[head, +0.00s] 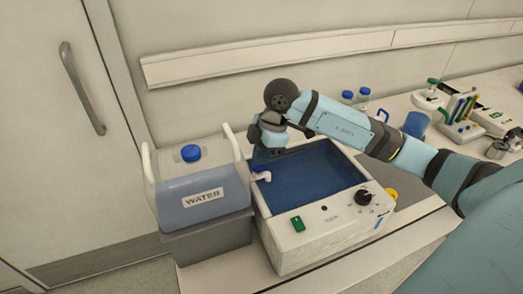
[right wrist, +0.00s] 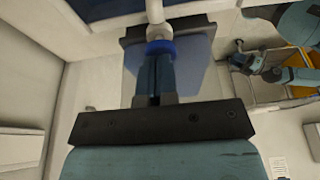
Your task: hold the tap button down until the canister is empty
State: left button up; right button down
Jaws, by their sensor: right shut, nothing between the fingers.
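The white canister labelled WATER (head: 203,190) stands on a grey block left of the bath, with a bluish tint inside; I cannot read its level exactly. Its tap (head: 262,176) is a white spout with a blue button (head: 258,167), reaching over the near-left rim of the bath. The open bath (head: 318,228) is a white box with blue inside. My right gripper (head: 262,155) is shut and points down just above the blue button. In the right wrist view the shut fingertips (right wrist: 160,60) meet the blue button (right wrist: 160,47); touching looks likely but not certain. My left gripper is not seen.
A green switch (head: 298,224) and black knob (head: 363,198) sit on the bath's front. Blue-capped bottles (head: 363,93) and a pen rack (head: 462,115) stand farther right. A wall rail (head: 270,57) runs behind.

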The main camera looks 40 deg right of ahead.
aim_at(258, 167)
jog(key=shift+f+b, duration=0.4)
jog(key=shift+f, duration=0.55)
jog(key=shift+s+f, duration=0.15)
jog(key=shift+f, duration=0.1)
jog(key=shift+s+a+f, duration=0.1)
jog(key=shift+f, duration=0.05)
dwell(0.9)
